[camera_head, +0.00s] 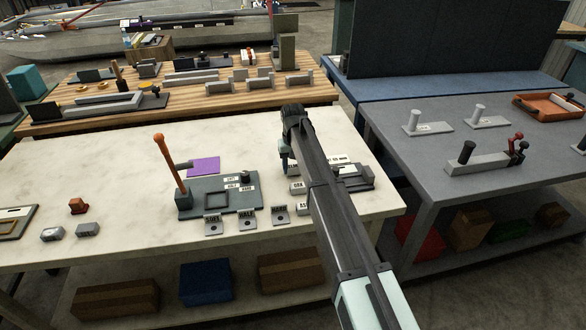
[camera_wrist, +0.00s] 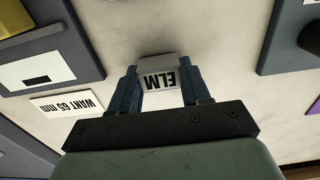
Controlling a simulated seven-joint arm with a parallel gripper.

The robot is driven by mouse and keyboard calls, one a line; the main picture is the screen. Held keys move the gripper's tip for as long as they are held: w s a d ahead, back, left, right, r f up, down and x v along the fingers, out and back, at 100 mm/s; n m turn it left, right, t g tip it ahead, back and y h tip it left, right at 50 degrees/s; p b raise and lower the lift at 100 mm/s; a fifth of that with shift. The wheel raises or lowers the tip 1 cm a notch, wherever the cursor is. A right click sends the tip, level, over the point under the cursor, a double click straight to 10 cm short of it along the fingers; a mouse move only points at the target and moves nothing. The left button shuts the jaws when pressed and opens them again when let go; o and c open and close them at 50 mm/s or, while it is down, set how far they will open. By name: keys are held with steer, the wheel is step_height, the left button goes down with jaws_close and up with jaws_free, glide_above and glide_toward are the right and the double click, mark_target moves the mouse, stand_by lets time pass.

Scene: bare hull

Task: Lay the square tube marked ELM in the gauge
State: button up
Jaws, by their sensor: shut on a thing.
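My gripper (camera_wrist: 160,88) is shut on a short pale grey square tube (camera_wrist: 158,62) marked ELM, whose lettering is upside down in the wrist view. A finger stands on each side of the tube. I cannot tell whether it touches the table. In the head view my gripper (camera_head: 286,164) is over the pale table, left of a grey fixture (camera_head: 366,183) partly hidden by my arm; the held tube is not clear there. A card reading WANT 65 mm (camera_wrist: 66,103) lies beside a grey fixture (camera_wrist: 45,62) in the wrist view. I cannot tell which fixture is the gauge.
Labelled blocks (camera_head: 297,187) lie beside my arm. A grey plate (camera_head: 219,199) with a square frame and an upright orange lever (camera_head: 170,162) stands left, with several labelled tabs (camera_head: 248,222) in front. A purple pad (camera_head: 203,166) lies behind it.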

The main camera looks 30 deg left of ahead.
step_height(320, 180, up, 8)
steer(key=shift+r, duration=0.1)
steer(key=shift+w+d+r, duration=0.15)
steer(key=shift+w+r, duration=0.1)
steer(key=shift+r, duration=0.05)
steer(key=w+d+r+m, duration=0.2)
steer(key=w+d, duration=0.5)
steer(key=d, duration=0.4)
steer(key=n, duration=0.2)
glide_above(351, 181)
steer(key=shift+f, duration=4.95)
steer(key=shift+f, duration=0.1)
